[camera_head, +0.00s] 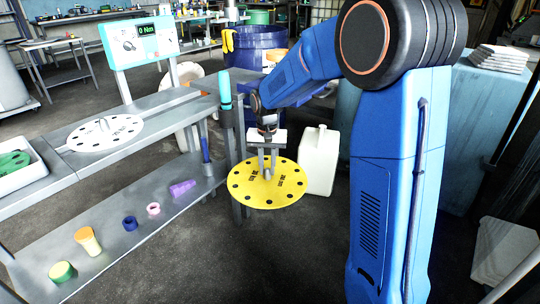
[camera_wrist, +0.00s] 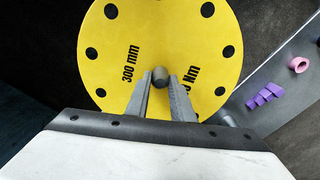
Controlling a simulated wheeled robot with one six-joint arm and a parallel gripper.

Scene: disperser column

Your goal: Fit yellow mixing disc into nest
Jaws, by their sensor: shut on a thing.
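The yellow mixing disc (camera_head: 250,188) is a flat round plate with a ring of dark holes and black lettering. My gripper (camera_head: 267,172) is shut on the grey stub at the disc's centre and holds the disc in the air, to the right of the grey bench. In the wrist view the disc (camera_wrist: 200,28) fills the upper middle, and my gripper's two fingers (camera_wrist: 160,80) close on the stub. The lettering "300 mm" is readable; the other marking is partly covered by a finger. I cannot make out a nest for certain.
A white disc (camera_head: 88,137) lies on the bench top (camera_head: 160,104). A teal-topped post (camera_head: 225,92) stands close behind the yellow disc. A white canister (camera_head: 319,165) stands behind right.

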